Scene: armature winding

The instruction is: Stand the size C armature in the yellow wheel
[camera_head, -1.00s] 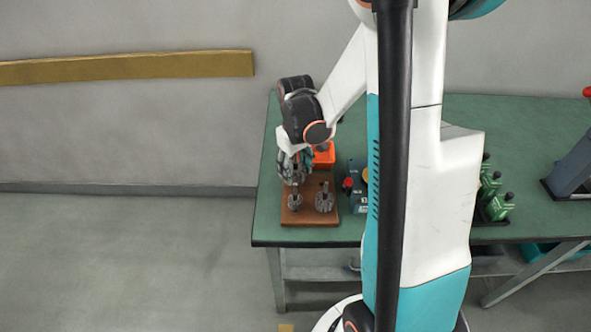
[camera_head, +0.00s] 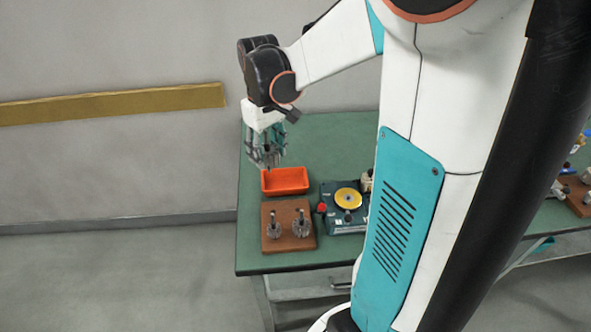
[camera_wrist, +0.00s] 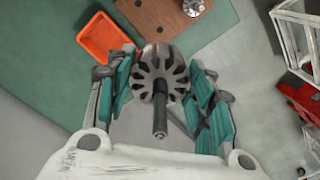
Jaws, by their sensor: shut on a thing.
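My gripper (camera_head: 267,160) is shut on a grey slotted armature (camera_wrist: 161,78) with a dark shaft. In the wrist view the armature's shaft points toward the palm, between the teal fingers. In the head view the gripper hangs just behind the orange bin, and the armature is mostly hidden by the fingers. I see no size mark on it. The yellow wheel (camera_head: 348,198) lies flat on a dark teal machine (camera_head: 340,220), to the right of and in front of the gripper.
An orange bin (camera_head: 285,181) stands on the green table (camera_head: 320,140). A brown board (camera_head: 288,247) in front of it holds two upright armatures (camera_head: 273,229) (camera_head: 301,226); empty holes show in the wrist view. A red knob (camera_head: 322,208) sits at the machine's left.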

